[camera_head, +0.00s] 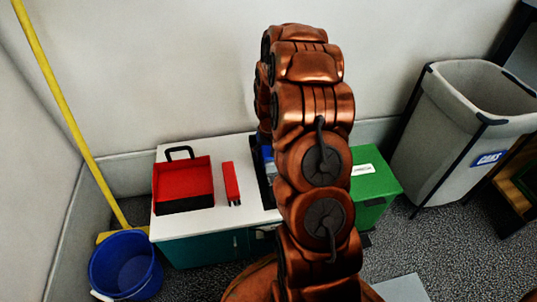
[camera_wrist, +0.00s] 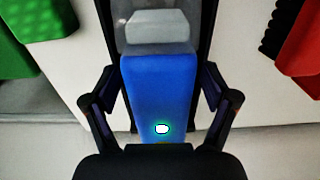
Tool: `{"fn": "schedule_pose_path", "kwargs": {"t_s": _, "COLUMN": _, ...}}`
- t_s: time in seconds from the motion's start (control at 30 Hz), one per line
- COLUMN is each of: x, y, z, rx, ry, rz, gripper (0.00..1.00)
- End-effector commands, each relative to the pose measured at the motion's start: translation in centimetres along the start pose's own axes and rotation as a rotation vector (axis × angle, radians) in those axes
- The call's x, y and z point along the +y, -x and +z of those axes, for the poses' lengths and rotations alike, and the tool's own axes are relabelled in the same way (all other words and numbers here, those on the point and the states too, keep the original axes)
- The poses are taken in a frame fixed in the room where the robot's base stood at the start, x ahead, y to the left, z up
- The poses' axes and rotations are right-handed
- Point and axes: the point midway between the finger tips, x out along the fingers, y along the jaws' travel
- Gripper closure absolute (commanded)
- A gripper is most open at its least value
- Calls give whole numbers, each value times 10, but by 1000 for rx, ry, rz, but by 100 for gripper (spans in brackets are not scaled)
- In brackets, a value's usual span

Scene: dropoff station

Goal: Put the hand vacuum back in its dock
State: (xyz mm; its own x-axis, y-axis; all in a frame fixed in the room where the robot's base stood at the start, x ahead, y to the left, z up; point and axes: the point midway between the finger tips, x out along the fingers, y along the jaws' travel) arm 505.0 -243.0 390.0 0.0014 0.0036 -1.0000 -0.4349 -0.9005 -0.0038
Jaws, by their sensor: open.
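The hand vacuum (camera_wrist: 158,90) has a blue body with a grey, see-through upper part and a small white light spot. In the wrist view it lies lengthwise over a dark dock (camera_wrist: 206,30), whose black edges show on both sides. I cannot tell how fully it is seated. My gripper (camera_wrist: 160,102) is open, with one finger on each side of the blue body and small gaps showing. In the head view only a blue bit of the vacuum (camera_head: 267,153) and the black dock edge (camera_head: 262,180) show left of my arm, which hides my gripper.
On the white cabinet top (camera_head: 222,218) stand a red tray (camera_head: 183,180) and a narrow red item (camera_head: 231,183). A green box (camera_head: 374,182) is right of my arm. On the floor are a blue bucket (camera_head: 125,265), a yellow-handled broom (camera_head: 65,110) and a grey bin (camera_head: 440,150).

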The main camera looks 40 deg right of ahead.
Motion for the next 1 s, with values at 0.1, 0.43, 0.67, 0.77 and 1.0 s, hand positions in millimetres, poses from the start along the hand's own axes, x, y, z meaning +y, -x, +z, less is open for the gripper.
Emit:
{"fn": "schedule_pose_path", "kwargs": {"t_s": 0.1, "x": 0, "y": 2, "z": 0, "rx": 0, "ry": 0, "rz": 0, "gripper": 15}}
{"fn": "schedule_pose_path", "kwargs": {"t_s": 0.43, "x": 0, "y": 45, "z": -1, "rx": 3, "ry": 0, "rz": 0, "gripper": 15}}
{"fn": "schedule_pose_path", "kwargs": {"t_s": 0.67, "x": 0, "y": 92, "z": -2, "rx": 7, "ry": 0, "rz": 0, "gripper": 15}}
{"fn": "schedule_pose_path", "kwargs": {"t_s": 0.77, "x": 0, "y": 108, "z": -1, "rx": 3, "ry": 0, "rz": 0, "gripper": 15}}
{"fn": "schedule_pose_path", "kwargs": {"t_s": 1.0, "x": -8, "y": 130, "z": 7, "rx": -5, "ry": 16, "rz": -1, "gripper": 15}}
